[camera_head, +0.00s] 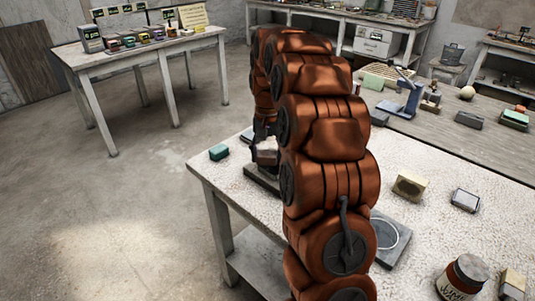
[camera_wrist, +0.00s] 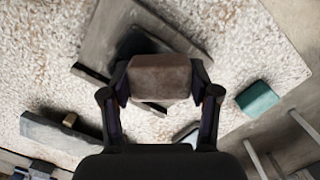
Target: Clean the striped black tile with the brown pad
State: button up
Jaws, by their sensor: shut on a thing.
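My gripper (camera_wrist: 160,90) is shut on the brown pad (camera_wrist: 160,77), a blocky piece held between the two fingers in the wrist view. In the head view my gripper (camera_head: 265,145) is beyond my arm, above a dark flat tile (camera_head: 262,181) near the table's left edge. My arm hides part of that tile. In the wrist view dark edges of a flat piece (camera_wrist: 153,107) show around the pad, which covers much of it. I cannot make out stripes, or whether pad and tile touch.
A teal block (camera_head: 218,152) lies at the table's left edge and shows in the wrist view (camera_wrist: 257,98). A grey slab (camera_head: 402,248) lies right of my arm. A beige block (camera_head: 409,186), a small framed piece (camera_head: 465,200) and a jar (camera_head: 462,279) stand further right.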

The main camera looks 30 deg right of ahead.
jog(key=shift+f, duration=0.6)
jog(key=shift+s, duration=0.1)
jog(key=shift+s+d+b, duration=0.45)
jog(key=shift+s+d, duration=0.05)
jog(key=shift+d, duration=0.2)
jog(key=shift+w+a, duration=1.15)
jog(key=shift+a, duration=0.25)
jog(key=shift+s+d+f, duration=0.1)
jog(key=shift+s+d, duration=1.1)
jog(key=shift+d, duration=0.2)
jog(key=shift+w+a, duration=0.15)
jog(key=shift+w+a, duration=1.1)
jog(key=shift+a, duration=0.15)
